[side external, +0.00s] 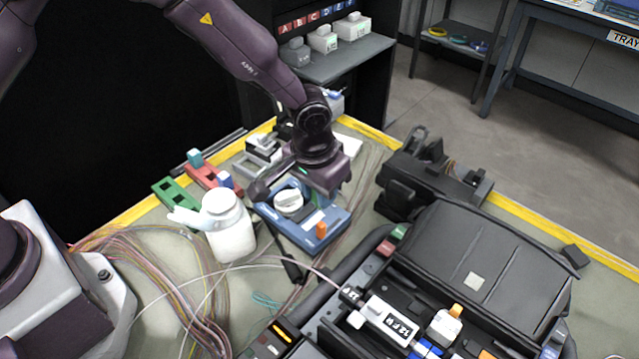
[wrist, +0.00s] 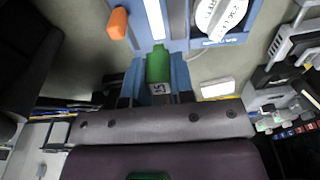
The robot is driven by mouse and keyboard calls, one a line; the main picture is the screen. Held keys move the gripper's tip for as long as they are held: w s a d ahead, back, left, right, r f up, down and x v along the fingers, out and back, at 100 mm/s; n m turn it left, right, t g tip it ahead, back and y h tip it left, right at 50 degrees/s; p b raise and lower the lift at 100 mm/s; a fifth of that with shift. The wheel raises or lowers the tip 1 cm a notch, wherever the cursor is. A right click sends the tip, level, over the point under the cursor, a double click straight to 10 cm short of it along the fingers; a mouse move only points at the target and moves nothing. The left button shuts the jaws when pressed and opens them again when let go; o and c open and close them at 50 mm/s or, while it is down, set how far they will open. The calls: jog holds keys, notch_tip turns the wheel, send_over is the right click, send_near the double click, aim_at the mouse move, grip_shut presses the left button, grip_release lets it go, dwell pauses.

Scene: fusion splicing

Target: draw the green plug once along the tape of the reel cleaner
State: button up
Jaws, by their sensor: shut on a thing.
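The reel cleaner (side external: 335,219) is a blue body with a white round reel (side external: 288,203) and an orange piece (side external: 321,230), on the mat in the side view. In the wrist view its white reel (wrist: 220,15), orange piece (wrist: 118,23) and pale tape strip (wrist: 178,18) show at the top. My gripper (wrist: 158,72) is shut on the green plug (wrist: 157,62), which points toward the cleaner beside the strip. I cannot tell whether the plug's tip touches the tape. In the side view my wrist is above the cleaner's far side and hides the plug.
A white bottle (side external: 229,235) stands close left of the cleaner. Green (side external: 176,196) and red (side external: 206,175) holders lie behind it. A large dark case (side external: 480,262) and a black device (side external: 425,185) are on the right. Loose fibres cross the mat at the front left.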

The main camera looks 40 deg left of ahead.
jog(key=shift+f, duration=0.25)
jog(key=shift+f, duration=0.3)
jog(key=shift+f, duration=0.35)
dwell(2.0)
jog(key=shift+s, duration=1.65)
dwell(0.5)
jog(key=shift+r, duration=0.1)
jog(key=shift+r, duration=2.25)
